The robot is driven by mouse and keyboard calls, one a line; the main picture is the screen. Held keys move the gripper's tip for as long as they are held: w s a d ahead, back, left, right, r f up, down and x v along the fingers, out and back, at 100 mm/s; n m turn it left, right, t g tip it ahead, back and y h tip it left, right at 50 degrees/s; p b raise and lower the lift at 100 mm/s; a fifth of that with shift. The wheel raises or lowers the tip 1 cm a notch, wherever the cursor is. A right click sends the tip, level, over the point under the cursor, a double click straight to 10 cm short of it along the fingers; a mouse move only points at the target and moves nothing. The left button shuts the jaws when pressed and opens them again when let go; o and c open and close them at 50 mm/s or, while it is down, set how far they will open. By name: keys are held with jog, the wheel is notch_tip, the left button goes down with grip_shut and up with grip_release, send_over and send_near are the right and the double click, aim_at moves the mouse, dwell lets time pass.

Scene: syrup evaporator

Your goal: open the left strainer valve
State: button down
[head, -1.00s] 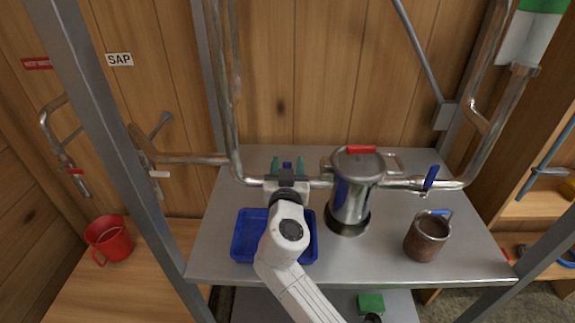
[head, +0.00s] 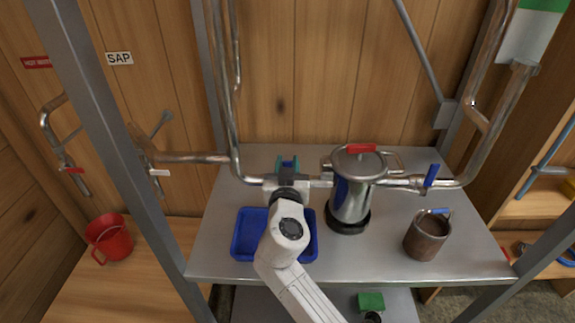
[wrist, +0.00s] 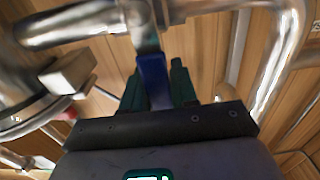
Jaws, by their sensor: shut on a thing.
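The strainer (head: 350,203) is a steel canister with a lid and a red handle, standing on the grey shelf. The left valve's blue lever (wrist: 154,80) hangs from the pipe in the wrist view. My gripper (head: 288,164), with green fingers, is at the pipe left of the strainer. In the wrist view my gripper (wrist: 158,84) is shut on the blue lever, one finger on each side. In the head view the arm and fingers hide most of this valve. The right valve's blue lever (head: 431,178) stands upright on the pipe right of the strainer.
A blue tray (head: 243,238) sits under my arm. A brown mug-like pot (head: 427,236) stands on the shelf at right. Steel pipes (head: 229,120) rise at both sides, and a grey post (head: 112,150) crosses the left. A red jug (head: 110,240) is on the bench.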

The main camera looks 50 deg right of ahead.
jog(key=shift+w+a, duration=0.1)
jog(key=shift+w+a+f+n+b, duration=0.35)
jog(key=shift+w+a+n+b, duration=0.25)
jog(key=shift+n, duration=0.95)
jog(key=shift+w+a+f+n+b, duration=0.4)
jog(key=shift+w+n+b, duration=0.35)
jog(key=shift+n, duration=0.85)
jog(key=shift+w+a+f+n+b, duration=0.45)
jog(key=shift+n+b, duration=0.3)
jog(key=shift+n, duration=0.8)
jog(key=shift+w+r, duration=0.1)
jog(key=c, duration=1)
grip_release()
jog(key=shift+o, duration=0.2)
